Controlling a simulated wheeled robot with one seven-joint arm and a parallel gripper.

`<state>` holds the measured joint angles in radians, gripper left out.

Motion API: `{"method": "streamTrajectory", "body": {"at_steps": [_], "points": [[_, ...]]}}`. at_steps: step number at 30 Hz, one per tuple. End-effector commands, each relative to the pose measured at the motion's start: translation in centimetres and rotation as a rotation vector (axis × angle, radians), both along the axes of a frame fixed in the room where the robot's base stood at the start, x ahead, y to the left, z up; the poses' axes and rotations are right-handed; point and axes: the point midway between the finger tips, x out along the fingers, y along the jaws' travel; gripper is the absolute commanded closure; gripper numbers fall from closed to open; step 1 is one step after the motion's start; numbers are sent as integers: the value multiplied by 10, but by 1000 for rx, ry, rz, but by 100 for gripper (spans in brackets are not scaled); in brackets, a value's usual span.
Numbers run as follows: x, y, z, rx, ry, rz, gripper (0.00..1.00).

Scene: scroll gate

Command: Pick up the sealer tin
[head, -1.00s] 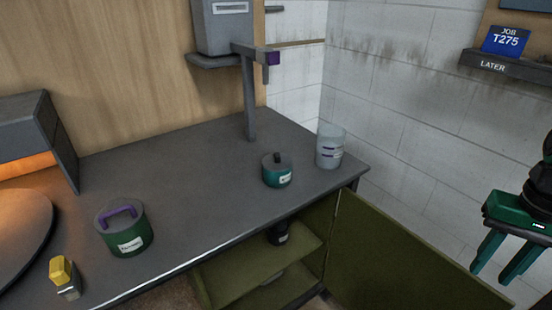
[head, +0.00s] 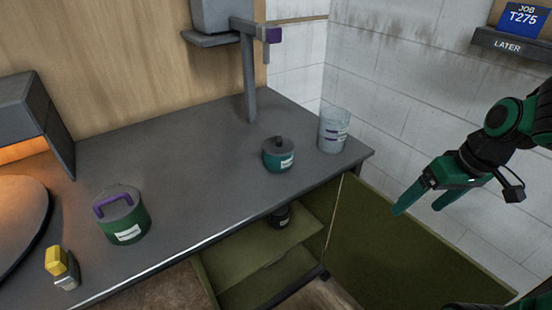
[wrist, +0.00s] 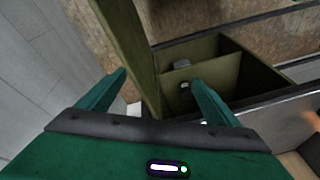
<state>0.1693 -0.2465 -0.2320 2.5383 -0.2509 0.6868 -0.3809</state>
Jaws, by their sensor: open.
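No label is legible enough to tell which container is the sealer tin. In the head view, a large green tin (head: 122,222) with a purple handle stands at the left of the counter. A smaller green tin (head: 278,156) with a dark knobbed lid stands further right. A small dark container (head: 279,216) with a pale label sits inside the open cabinet (head: 262,252) below. My gripper (head: 418,208) is open and empty, right of the counter before the cabinet door. In the wrist view, its spread fingers (wrist: 160,78) show against the cabinet; the right one partly covers its inside.
The open olive cabinet door (head: 400,245) stands out at the right, near my gripper. A clear beaker (head: 333,130) stands at the counter's right end. A yellow-topped bottle (head: 61,267) stands front left. The middle of the counter (head: 205,185) is clear.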

Motion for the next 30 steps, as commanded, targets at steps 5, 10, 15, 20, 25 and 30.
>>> {"method": "streamTrajectory", "body": {"at_steps": [5, 10, 15, 20, 25, 30], "points": [[68, 77, -15, 124, -210, 356, 15], [117, 153, -11, 261, -455, 596, 15], [148, 208, 5, 371, -680, 708, 15], [165, 233, 18, 425, -815, 733, 15], [174, 247, 21, 442, -863, 739, 15], [185, 268, 12, 444, -865, 740, 15]]}}
